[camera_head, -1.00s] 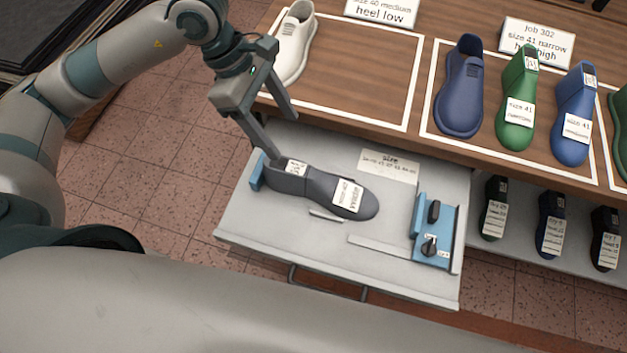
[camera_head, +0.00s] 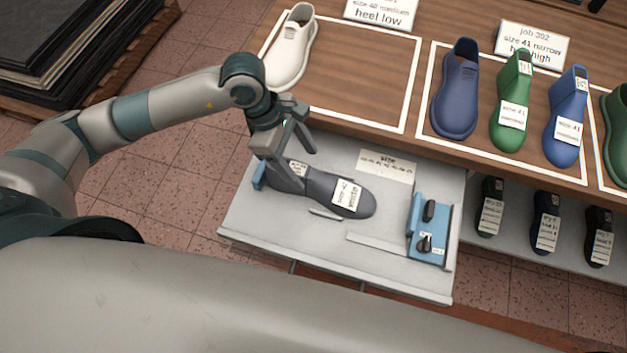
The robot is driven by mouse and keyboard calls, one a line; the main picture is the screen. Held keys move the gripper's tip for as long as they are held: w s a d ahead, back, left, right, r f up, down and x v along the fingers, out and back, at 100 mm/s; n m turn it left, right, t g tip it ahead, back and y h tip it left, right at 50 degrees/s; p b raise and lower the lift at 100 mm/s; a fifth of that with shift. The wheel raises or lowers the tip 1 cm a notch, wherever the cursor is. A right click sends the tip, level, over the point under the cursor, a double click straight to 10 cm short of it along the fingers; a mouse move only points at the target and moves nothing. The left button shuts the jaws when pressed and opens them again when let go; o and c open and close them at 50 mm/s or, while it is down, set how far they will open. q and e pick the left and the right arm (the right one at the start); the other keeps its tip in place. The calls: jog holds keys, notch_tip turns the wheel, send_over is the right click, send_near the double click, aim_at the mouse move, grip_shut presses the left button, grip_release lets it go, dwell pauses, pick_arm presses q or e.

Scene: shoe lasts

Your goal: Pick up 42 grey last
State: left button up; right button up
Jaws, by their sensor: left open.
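The grey last (camera_head: 322,187) lies on its side-to-side length in the pale drawer tray (camera_head: 300,238), heel to the left and toe to the right. It carries a white label on its forepart and another near its heel; the small print is hard to read. My left gripper (camera_head: 306,168) is open at the heel end, its fingers pointing down, with the heel label showing between them. I cannot tell whether the fingers touch the last. They hide part of the heel. My right gripper is not in view.
A blue fixture (camera_head: 430,230) with dark knobs stands at the tray's right. A size card (camera_head: 387,164) lies behind the last. The wooden bench (camera_head: 365,60) above holds a white shoe (camera_head: 290,50), a blue shoe (camera_head: 457,95), and green (camera_head: 512,90) and blue (camera_head: 565,105) lasts.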

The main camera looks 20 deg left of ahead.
aim_at(304, 169)
pick_arm(q)
jog(key=shift+f+p, duration=0.45)
jog(key=shift+p, duration=0.05)
jog(key=p+x, duration=0.1)
jog(key=x, duration=0.2)
jog(key=shift+a+f+p, duration=0.1)
jog(key=shift+p, duration=0.2)
jog(key=shift+f, duration=0.6)
jog(key=shift+r, duration=0.1)
grip_shut()
jog(key=shift+w+r, duration=0.1)
